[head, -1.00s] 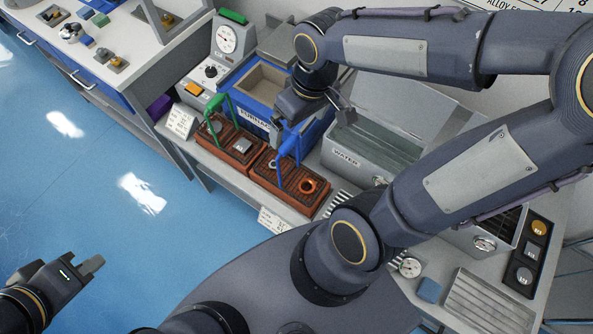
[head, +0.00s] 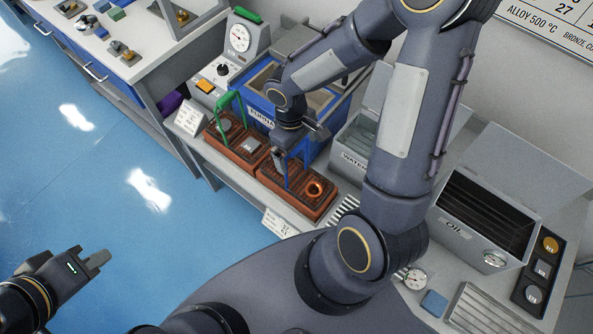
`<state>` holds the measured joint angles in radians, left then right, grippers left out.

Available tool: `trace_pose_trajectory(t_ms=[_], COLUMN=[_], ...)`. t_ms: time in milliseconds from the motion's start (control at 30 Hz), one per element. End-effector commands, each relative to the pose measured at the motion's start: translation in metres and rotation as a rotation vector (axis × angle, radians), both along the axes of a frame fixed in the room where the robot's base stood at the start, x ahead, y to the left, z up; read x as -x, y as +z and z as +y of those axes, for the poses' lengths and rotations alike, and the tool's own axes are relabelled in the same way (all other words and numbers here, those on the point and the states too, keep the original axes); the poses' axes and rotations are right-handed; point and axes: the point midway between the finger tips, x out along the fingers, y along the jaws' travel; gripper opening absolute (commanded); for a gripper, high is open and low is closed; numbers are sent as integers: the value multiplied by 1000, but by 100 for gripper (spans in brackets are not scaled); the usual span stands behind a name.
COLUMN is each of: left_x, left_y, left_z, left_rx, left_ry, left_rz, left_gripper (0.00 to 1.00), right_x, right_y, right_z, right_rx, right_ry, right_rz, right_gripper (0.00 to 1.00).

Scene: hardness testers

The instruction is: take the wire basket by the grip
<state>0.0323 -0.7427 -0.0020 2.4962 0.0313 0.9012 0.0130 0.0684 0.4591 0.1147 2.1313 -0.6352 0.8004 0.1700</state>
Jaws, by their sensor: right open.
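Two trays of reddish-brown brick stand side by side on the bench in the head view. A green grip (head: 232,101) rises over the left brick tray (head: 229,146). A blue grip (head: 287,176) rises over the right brick tray (head: 293,196), which also carries a copper-coloured ring (head: 315,189). Wire mesh of a basket is too small to make out clearly. My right gripper (head: 280,160) points down at the top of the blue grip and hides part of it; it is open, and contact cannot be told. My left gripper (head: 98,260) is over the floor, far from the trays, its jaw gap unclear.
The blue furnace (head: 262,114) stands right behind the trays. The water tank (head: 352,160) and the open oil tank (head: 455,225) are to the right. A dial tester (head: 240,38) stands behind left. A small white card (head: 190,117) stands left of the trays.

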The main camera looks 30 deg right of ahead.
Motion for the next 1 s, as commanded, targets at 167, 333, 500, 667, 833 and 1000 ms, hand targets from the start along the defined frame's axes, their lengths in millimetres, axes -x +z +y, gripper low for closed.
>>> trace_pose_trajectory(t_ms=[167,333,500,667,833,1000], left_x=[0,0,0,0,0,0], left_y=[0,0,0,0,0,0], left_z=[0,0,0,0,0,0], left_rx=[0,0,0,0,0,0], left_ry=[0,0,0,0,0,0], left_rz=[0,0,0,0,0,0], left_gripper=[0,0,0,0,0,0], right_x=[1,1,1,1,0,0], right_y=[-5,-5,-5,-5,-4,-4], right_z=[0,0,0,0,0,0], right_rx=[-1,-1,-1,-1,-1,-1], right_ry=[0,0,0,0,0,0], right_rz=[-1,-1,-1,-1,-2,-2], right_gripper=[100,93,71,50,38,38])
